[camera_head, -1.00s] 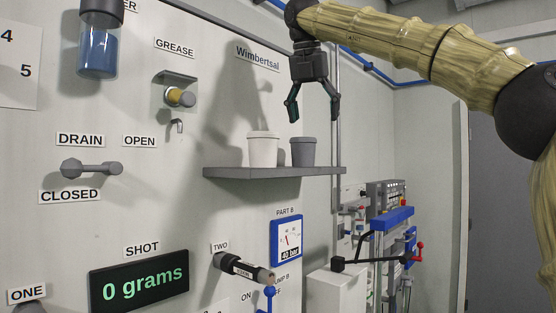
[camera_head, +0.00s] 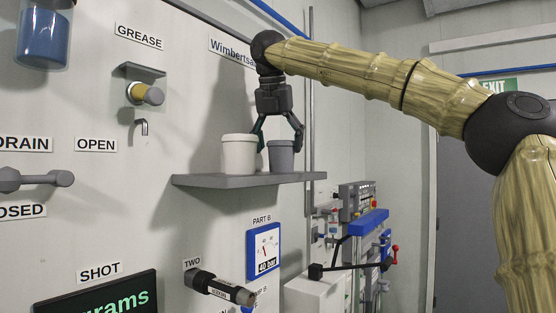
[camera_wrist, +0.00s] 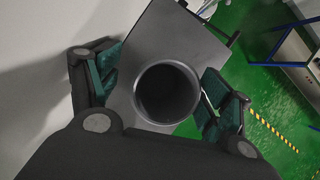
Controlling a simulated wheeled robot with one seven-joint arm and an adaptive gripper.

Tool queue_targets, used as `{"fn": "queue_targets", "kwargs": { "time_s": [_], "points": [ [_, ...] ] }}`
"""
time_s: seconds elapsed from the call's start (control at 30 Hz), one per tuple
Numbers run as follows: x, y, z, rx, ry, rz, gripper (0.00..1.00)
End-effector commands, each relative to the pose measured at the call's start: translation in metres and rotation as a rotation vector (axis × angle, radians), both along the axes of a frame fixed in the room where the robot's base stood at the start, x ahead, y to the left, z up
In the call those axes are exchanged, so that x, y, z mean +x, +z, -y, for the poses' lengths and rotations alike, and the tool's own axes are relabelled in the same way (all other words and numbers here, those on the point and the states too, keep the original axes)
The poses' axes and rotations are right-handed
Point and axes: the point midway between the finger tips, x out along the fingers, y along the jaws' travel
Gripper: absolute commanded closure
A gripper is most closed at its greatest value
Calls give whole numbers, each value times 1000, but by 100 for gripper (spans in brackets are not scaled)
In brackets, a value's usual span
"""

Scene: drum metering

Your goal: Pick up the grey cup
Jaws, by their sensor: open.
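The grey cup (camera_head: 281,157) stands upright on the right part of a grey wall shelf (camera_head: 240,181). My gripper (camera_head: 279,142) points down over it with its fingers spread, one on each side of the cup's top. In the wrist view the grey cup (camera_wrist: 166,93) shows its dark open mouth from above, between the two green-padded fingers of my gripper (camera_wrist: 163,92). Gaps show between the fingers and the rim; the right finger is the nearer one.
The wall behind the shelf carries a grease tap (camera_head: 146,94), a Part B gauge (camera_head: 264,250) and a black nozzle marked TWO (camera_head: 220,287). A vertical pipe (camera_head: 309,120) runs by the shelf's right end. Green floor (camera_wrist: 240,80) lies below.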

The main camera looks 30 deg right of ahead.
Motion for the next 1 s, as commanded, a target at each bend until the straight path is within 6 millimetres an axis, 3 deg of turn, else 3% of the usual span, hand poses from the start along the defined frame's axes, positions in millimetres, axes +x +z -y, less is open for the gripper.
{"fn": "queue_targets", "kwargs": {
  "time_s": [0.33,0.67,0.9,1.0],
  "points": [
    [6,-35,9,2,2,0,21],
    [7,-40,11,2,-1,2,21],
    [8,-41,11,2,0,2,65],
    [8,-41,11,2,0,1,69]
  ]
}}
